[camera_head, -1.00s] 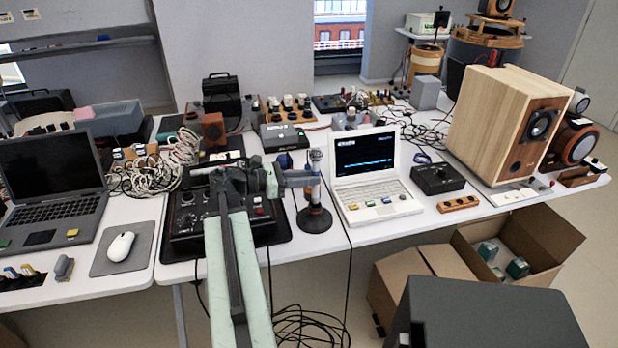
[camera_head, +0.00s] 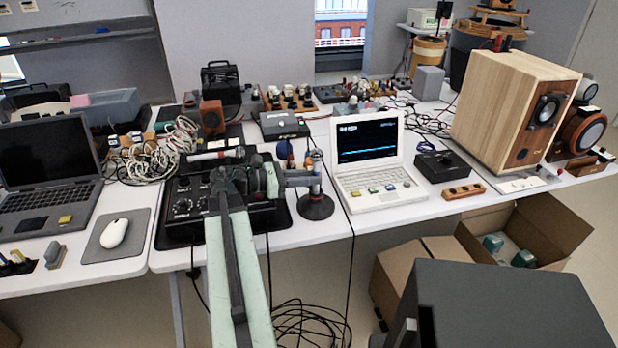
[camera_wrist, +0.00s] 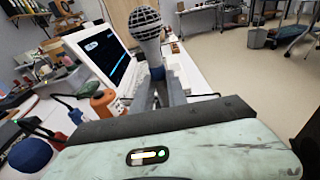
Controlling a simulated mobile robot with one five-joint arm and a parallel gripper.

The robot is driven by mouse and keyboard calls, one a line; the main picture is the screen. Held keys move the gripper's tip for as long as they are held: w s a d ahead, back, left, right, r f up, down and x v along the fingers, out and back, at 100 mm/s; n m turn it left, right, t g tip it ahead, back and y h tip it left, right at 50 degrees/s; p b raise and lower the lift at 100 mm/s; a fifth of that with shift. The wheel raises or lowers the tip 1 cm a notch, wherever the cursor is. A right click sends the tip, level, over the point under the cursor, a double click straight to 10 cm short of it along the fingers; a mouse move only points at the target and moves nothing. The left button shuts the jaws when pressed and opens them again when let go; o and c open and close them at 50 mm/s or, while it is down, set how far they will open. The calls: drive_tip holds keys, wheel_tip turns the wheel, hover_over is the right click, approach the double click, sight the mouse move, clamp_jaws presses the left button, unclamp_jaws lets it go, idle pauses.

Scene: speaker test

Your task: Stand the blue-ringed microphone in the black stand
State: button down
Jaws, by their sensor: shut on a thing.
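My gripper (camera_head: 302,178) is shut on a microphone (camera_head: 315,160), which stands upright with its grey mesh head up. In the wrist view the microphone (camera_wrist: 147,25) rises between the two fingers (camera_wrist: 155,95), with a bluish band (camera_wrist: 156,72) just above them. The black stand (camera_head: 316,207) has a round base on the table, below the microphone in the head view. A reddish part shows between the microphone and the base. I cannot tell whether the microphone touches the stand.
A black mixer (camera_head: 183,212) is left of the stand, with another microphone (camera_head: 216,155) lying on it. A blue ball-shaped thing (camera_head: 284,149) is behind my gripper. A white laptop (camera_head: 372,165) is close on the right. Cables hang at the table's front edge.

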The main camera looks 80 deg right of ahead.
drive_tip(key=shift+f+b, duration=0.5)
idle(0.6)
drive_tip(key=c, duration=1.2)
unclamp_jaws()
drive_tip(key=shift+c, duration=0.2)
drive_tip(key=shift+w, duration=0.1)
